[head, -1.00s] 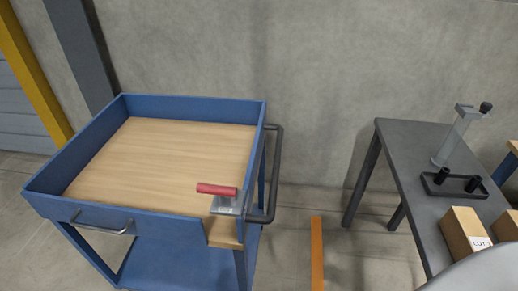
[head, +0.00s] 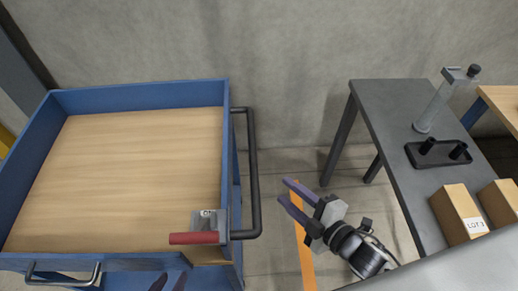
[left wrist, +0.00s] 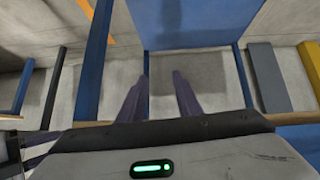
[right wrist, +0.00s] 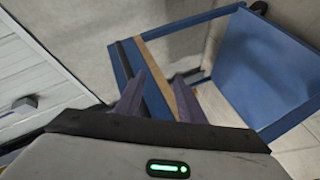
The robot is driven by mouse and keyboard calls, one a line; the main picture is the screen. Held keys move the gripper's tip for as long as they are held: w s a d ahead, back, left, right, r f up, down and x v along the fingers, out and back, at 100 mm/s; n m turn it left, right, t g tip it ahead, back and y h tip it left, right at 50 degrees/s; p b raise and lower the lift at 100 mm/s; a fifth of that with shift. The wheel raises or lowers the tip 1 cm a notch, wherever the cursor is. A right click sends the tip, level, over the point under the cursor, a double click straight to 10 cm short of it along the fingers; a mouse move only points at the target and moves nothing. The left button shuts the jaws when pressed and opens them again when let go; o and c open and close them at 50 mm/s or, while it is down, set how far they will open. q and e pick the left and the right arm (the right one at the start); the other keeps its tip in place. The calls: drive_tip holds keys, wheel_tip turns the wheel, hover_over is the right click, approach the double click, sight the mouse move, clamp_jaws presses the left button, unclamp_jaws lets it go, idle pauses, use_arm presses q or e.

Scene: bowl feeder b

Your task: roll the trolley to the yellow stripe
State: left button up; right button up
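The blue trolley (head: 150,96) with a wooden top stands at the left in the head view. A dark push handle (head: 254,175) is on its right side. A red-gripped lever (head: 195,238) on a metal plate sits at its front right corner. The stripe (head: 305,262), orange-yellow in this light, lies on the floor right of the trolley. My right gripper (head: 287,192) is open and empty above the stripe, apart from the push handle. My left gripper (head: 168,284) is at the trolley's front, mostly cut off; its fingers (left wrist: 161,78) are apart and empty in the left wrist view.
A grey table (head: 385,110) stands at the right with a black fixture (head: 436,154), a clamp stand (head: 434,105) and cardboard boxes (head: 459,213). A drawer-type handle (head: 62,277) is on the trolley's front. A concrete wall is behind. Floor between trolley and table is open.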

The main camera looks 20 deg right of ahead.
sight(254, 160)
wheel_tip(254, 160, up, 5)
drive_tip(key=w+a+n+y+p, duration=0.15)
drive_tip(key=n+y, duration=0.25)
drive_tip(key=n, duration=0.5)
drive_tip(key=x, duration=1)
drive_tip(key=shift+w+r, duration=0.15)
drive_tip(key=shift+w, duration=0.1)
drive_tip(key=shift+d, duration=0.1)
clamp_jaws()
